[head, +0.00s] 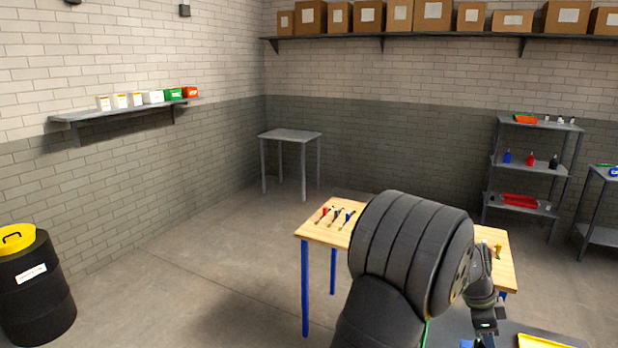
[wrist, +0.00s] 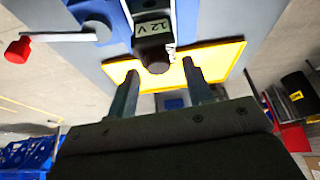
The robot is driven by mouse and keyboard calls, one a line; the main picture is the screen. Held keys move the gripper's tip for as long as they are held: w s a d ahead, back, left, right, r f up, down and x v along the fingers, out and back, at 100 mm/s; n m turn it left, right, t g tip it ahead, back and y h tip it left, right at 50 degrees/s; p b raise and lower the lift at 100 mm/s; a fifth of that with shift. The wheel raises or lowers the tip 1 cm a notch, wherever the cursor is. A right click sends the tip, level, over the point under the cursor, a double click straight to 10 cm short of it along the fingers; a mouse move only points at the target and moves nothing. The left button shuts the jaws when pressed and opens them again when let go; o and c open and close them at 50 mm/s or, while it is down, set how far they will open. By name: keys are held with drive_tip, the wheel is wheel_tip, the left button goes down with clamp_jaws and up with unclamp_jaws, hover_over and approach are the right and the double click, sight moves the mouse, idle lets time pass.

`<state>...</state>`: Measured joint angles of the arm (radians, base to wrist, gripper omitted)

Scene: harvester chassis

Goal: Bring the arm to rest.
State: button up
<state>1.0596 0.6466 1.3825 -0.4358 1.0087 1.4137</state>
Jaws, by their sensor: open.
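My gripper (wrist: 160,70) is open in the wrist view, its two dark fingers spread apart. In the picture, the round end of a black part marked "12 V" (wrist: 153,42) shows between the fingertips. I cannot tell how far beyond the tips it is, and no finger visibly grips it. In the head view my large dark arm fills the lower middle, bent down toward the right, and the fingers cannot be made out there.
A yellow tray (wrist: 222,59) lies near the fingers; a yellow edge shows in the head view (head: 545,341). A lever with a red knob (wrist: 17,50) is at upper left. A wooden table (head: 322,234) with tools stands behind my arm. Open floor (head: 190,270) lies left.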

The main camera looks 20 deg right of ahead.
drive_tip(key=n+t, duration=0.1)
drive_tip(key=n, duration=0.3)
drive_tip(key=shift+n+t+h, duration=0.3)
drive_tip(key=shift+n+t, duration=0.1)
drive_tip(key=shift+m, duration=0.3)
drive_tip(key=m, duration=0.2)
drive_tip(key=m+g, duration=0.1)
drive_tip(key=m, duration=0.1)
drive_tip(key=shift+g+y, duration=0.3)
drive_tip(key=shift+y, duration=0.1)
drive_tip(key=m, duration=0.2)
drive_tip(key=m+g+y, duration=0.1)
drive_tip(key=m, duration=0.2)
drive_tip(key=shift+m+y, duration=0.3)
